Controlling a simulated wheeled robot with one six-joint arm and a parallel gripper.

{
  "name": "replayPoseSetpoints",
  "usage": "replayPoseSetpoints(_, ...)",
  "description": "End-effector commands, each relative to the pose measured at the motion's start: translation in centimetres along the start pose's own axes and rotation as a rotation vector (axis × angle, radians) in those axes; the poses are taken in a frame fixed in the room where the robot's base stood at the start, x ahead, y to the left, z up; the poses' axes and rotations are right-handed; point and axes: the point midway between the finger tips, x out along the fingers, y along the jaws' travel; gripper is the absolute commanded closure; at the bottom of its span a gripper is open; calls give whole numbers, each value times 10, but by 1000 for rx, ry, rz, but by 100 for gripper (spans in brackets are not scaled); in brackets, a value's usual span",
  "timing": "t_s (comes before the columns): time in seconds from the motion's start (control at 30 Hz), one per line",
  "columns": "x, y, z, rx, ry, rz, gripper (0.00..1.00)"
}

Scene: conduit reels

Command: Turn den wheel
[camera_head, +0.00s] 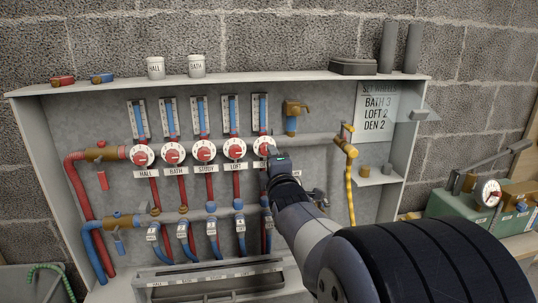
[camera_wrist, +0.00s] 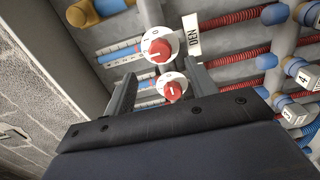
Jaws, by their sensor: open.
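The den wheel is a white dial with a red knob (camera_head: 263,146), rightmost in the row of wheels. In the wrist view the den wheel (camera_wrist: 158,47) has its DEN label (camera_wrist: 193,36) beside it, and its number setting is too small to read surely. My gripper (camera_head: 273,152) is at the den wheel's lower right, hiding its label in the head view. In the wrist view my gripper (camera_wrist: 162,75) is open and empty. The den wheel shows just past the fingertips. Another wheel (camera_wrist: 172,88), apparently loft, shows between the fingers. Contact cannot be told.
The hall (camera_head: 142,155), bath (camera_head: 172,153), study (camera_head: 204,150) and loft (camera_head: 234,148) wheels stand to the left. A card (camera_head: 377,104) reads bath 3, loft 2, den 2. A yellow hose (camera_head: 350,190) hangs right of my arm. A green pump (camera_head: 465,205) stands farther right.

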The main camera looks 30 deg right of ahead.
Motion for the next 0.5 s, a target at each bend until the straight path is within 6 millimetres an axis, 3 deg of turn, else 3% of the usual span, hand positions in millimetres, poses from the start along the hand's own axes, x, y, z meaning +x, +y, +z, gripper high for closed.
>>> replayPoseSetpoints(0.2, -31, 1, 0, -1, 0, 1, 46)
replayPoseSetpoints(0.5, -41, 0, 0, -1, 0, 0, 46)
